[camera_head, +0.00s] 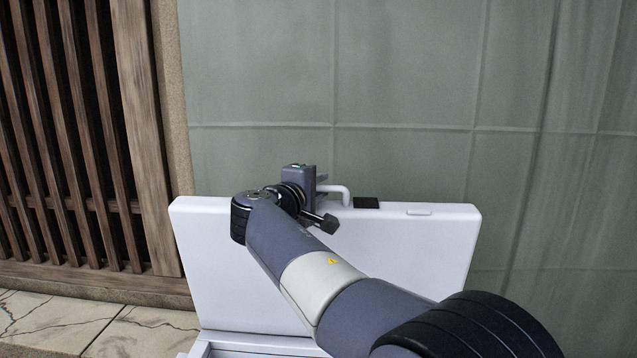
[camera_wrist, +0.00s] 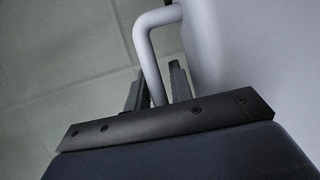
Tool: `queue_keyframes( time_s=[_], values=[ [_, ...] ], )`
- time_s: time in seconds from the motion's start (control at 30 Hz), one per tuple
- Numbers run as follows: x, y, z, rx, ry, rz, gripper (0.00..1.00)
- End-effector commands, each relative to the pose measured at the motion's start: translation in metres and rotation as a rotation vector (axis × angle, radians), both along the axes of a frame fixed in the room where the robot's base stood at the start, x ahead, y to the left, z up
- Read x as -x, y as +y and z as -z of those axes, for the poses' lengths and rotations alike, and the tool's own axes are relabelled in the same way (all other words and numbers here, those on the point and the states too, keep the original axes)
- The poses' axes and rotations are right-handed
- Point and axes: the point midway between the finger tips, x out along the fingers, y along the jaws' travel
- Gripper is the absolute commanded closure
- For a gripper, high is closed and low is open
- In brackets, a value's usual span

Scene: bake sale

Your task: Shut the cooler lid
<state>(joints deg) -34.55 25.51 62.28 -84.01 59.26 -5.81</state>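The white cooler lid (camera_head: 400,245) stands raised, nearly upright, in the head view. A white bar handle (camera_head: 346,193) sticks out at its top edge. The cooler body (camera_head: 255,345) shows only as a white rim at the bottom of that view. My gripper (camera_head: 312,188) is at the lid's top edge, beside the handle. In the wrist view, the handle (camera_wrist: 152,60) runs down between the two dark fingers of my gripper (camera_wrist: 158,85). Whether both fingers press on it is unclear. My arm covers part of the lid.
A grey-green panelled wall (camera_head: 400,70) stands behind the lid. A brown wooden lattice (camera_head: 75,130) is at the left. Cracked pale paving (camera_head: 90,320) shows at lower left. A small black patch (camera_head: 366,203) sits on the lid's top edge.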

Motion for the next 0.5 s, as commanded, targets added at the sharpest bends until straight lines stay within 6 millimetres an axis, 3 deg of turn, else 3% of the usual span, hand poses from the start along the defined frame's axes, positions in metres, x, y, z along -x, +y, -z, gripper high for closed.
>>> queue_keyframes(
  time_s=[0.23, 0.5],
  values=[
    [-0.0006, -0.0005, 0.0003, -0.001, 0.000, 0.000, 0.78],
    [-0.0004, -0.0004, 0.0002, -0.001, 0.000, 0.001, 1.00]
  ],
)
